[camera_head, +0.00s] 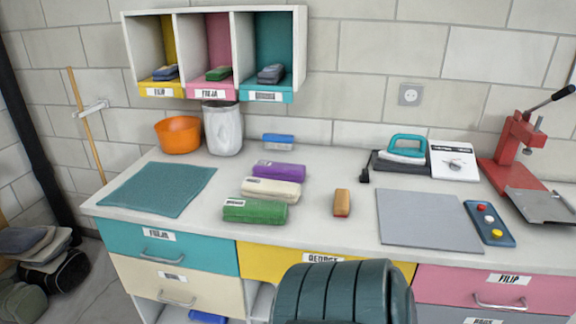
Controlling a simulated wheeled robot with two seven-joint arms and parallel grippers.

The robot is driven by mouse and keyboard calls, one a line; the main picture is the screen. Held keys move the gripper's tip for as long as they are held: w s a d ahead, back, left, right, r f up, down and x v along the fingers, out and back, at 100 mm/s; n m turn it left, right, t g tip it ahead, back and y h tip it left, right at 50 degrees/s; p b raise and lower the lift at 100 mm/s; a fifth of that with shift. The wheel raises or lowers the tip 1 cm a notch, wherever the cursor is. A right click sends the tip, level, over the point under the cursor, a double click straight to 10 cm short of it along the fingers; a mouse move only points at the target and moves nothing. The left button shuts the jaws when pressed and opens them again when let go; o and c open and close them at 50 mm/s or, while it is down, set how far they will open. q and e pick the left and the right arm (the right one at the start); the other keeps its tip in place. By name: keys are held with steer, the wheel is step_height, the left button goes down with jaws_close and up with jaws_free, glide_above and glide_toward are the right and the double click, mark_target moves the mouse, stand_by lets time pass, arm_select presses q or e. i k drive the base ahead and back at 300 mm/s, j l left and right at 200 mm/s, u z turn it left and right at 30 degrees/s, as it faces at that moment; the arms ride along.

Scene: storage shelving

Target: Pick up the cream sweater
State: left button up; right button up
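The cream sweater (271,189) lies rolled or folded in a small bundle on the white worktop, left of the middle. It has a pale label at its left end. A purple bundle (279,170) lies just behind it, and a green bundle (255,211) with a white label lies just in front, close to it. Neither of my grippers shows in the head view, and nothing holds the sweater.
A teal mat (158,189) lies left on the worktop (323,231). An orange bowl (179,135) and white bin (223,129) stand behind. A brush (342,203) and grey board (428,221) lie right. A dark green ribbed form, possibly a chair back (340,294), rises in front.

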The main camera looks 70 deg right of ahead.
mark_target(290, 192)
steer(key=z, duration=2.2)
